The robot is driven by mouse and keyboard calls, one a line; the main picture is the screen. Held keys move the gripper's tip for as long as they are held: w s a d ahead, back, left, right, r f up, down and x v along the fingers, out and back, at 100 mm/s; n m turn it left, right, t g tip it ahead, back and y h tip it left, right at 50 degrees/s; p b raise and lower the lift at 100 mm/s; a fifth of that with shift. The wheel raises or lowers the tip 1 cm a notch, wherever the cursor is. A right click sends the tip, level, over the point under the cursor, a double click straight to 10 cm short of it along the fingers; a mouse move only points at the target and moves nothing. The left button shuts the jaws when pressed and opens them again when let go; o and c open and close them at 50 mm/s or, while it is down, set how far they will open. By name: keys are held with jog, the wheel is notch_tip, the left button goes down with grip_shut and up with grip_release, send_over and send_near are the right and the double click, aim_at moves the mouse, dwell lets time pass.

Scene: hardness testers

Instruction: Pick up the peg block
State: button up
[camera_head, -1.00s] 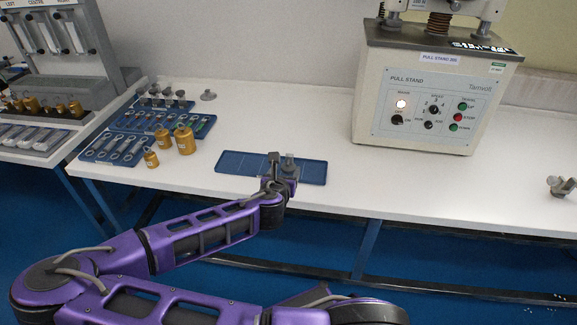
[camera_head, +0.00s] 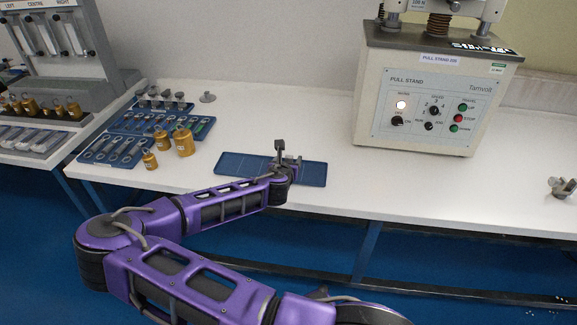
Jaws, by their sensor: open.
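My gripper (camera_head: 286,163) is over the blue tray (camera_head: 235,164) on the white table, at the end of my purple arm. It is open. A small grey piece, which may be the peg block, shows only in part in the tray right behind and beside my gripper. My gripper and wrist hide most of it, and I cannot tell whether the fingers are around it or touch it.
The pull stand machine (camera_head: 425,100) stands at the back right. Brass weights (camera_head: 183,141) and blue trays of tools (camera_head: 112,149) lie to the left. A grey metal fitting (camera_head: 562,187) sits at the far right. The table between is clear.

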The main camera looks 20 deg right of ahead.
grip_shut()
jog(key=shift+r, duration=0.1)
dwell(0.3)
